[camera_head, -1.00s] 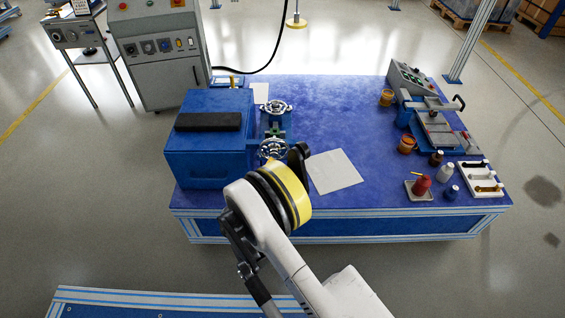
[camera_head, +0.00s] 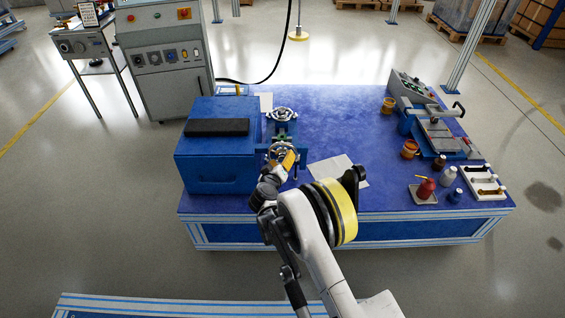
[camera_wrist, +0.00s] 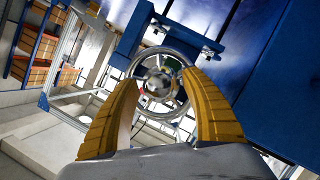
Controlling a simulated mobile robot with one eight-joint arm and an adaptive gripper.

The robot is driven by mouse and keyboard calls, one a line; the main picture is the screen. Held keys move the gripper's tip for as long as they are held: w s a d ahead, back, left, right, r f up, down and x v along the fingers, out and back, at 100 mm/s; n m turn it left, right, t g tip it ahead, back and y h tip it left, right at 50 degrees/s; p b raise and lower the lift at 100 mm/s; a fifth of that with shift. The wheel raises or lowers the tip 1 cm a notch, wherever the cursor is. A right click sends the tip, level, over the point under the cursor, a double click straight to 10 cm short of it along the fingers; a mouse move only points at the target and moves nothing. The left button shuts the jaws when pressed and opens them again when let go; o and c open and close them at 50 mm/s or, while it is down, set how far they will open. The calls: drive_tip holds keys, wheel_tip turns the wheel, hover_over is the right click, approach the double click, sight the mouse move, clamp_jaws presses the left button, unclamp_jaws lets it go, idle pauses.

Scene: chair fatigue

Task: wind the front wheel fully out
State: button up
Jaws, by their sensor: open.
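The front wheel (camera_head: 279,153) is a silver handwheel with a round hub, on the side of the blue box facing the table's middle. In the wrist view the front wheel (camera_wrist: 160,84) shows its rim and shiny hub between my two yellow fingers. My gripper (camera_wrist: 165,85) is open, its fingers at either side of the wheel's lower rim; I cannot tell whether they touch it. In the head view my gripper (camera_head: 285,160) is at the front wheel and partly covers it. A second silver wheel (camera_head: 282,114) sits behind, clear of my gripper.
The blue box (camera_head: 217,160) with a black pad stands left of the wheels. A white sheet (camera_head: 335,170) lies to the right. The table's middle is clear.

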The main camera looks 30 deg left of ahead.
drive_tip(key=shift+w, duration=0.15)
drive_tip(key=c, duration=1.2)
drive_tip(key=shift+n+t+h, duration=0.3)
drive_tip(key=shift+n, duration=0.3)
drive_tip(key=o, duration=1.2)
